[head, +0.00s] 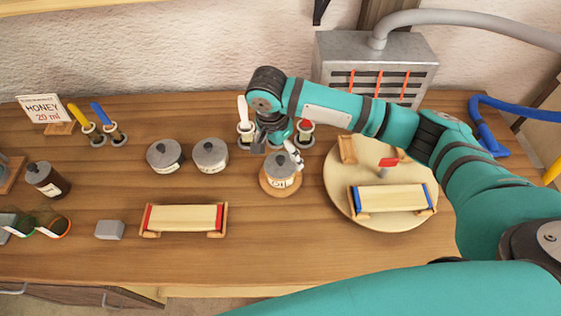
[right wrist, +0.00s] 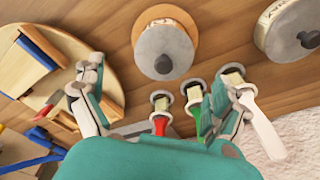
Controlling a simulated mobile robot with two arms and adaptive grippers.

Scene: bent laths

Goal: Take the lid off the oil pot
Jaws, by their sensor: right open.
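The oil pot (head: 281,181), a small grey pot with a white label, stands on a round wooden coaster. Its grey lid (head: 281,163) is on it; in the right wrist view the lid (right wrist: 164,42) shows from above with a dark knob (right wrist: 163,64). My right gripper (head: 277,151) is open and empty, its fingers spread just behind and above the pot. In the right wrist view its fingertips (right wrist: 157,83) point towards the pot, apart from the lid as far as I can see. My left gripper is not in view.
Brushes with white (head: 242,108) and red (head: 306,124) handles stand in holders close behind the gripper. Two lidded grey pots (head: 210,155) stand left. A round board (head: 342,195) with a lath block (head: 392,198) lies right. Bare table lies in front of the pot.

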